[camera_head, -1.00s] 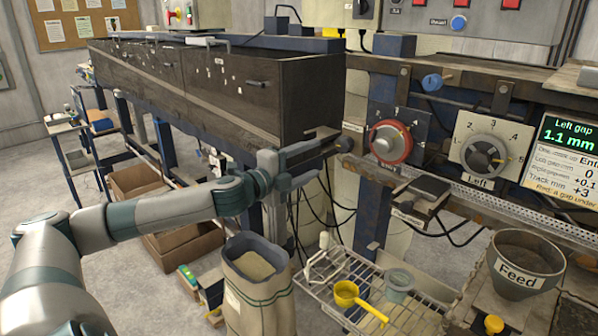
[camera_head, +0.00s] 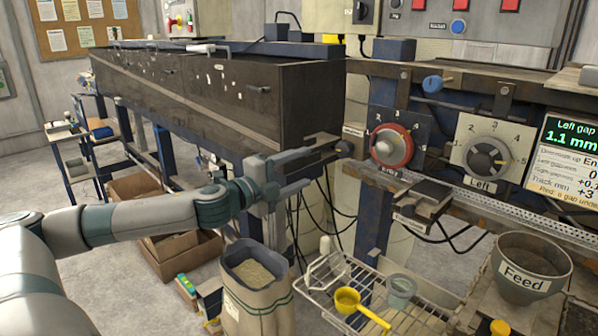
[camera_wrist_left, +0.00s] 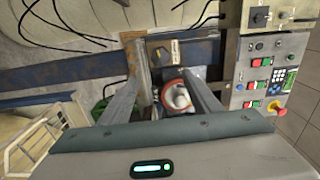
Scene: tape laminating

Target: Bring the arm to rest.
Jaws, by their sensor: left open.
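My left gripper (camera_head: 305,172) is open and empty. It stands in front of the right end of the long dark trough (camera_head: 225,95), left of the red-rimmed dial (camera_head: 391,146). In the left wrist view my gripper (camera_wrist_left: 166,92) shows both fingers spread apart. A round red-rimmed part (camera_wrist_left: 176,96) shows between them, some way beyond. I cannot tell in the head view whether a finger touches the frame under the trough. My right gripper is not in view.
An open sack (camera_head: 255,300) stands on the floor below my gripper. A wire rack (camera_head: 375,295) with a yellow scoop (camera_head: 347,299) is to its right. The Left dial (camera_head: 485,158), a display reading 1.1 mm (camera_head: 570,145) and the Feed hopper (camera_head: 525,270) are farther right.

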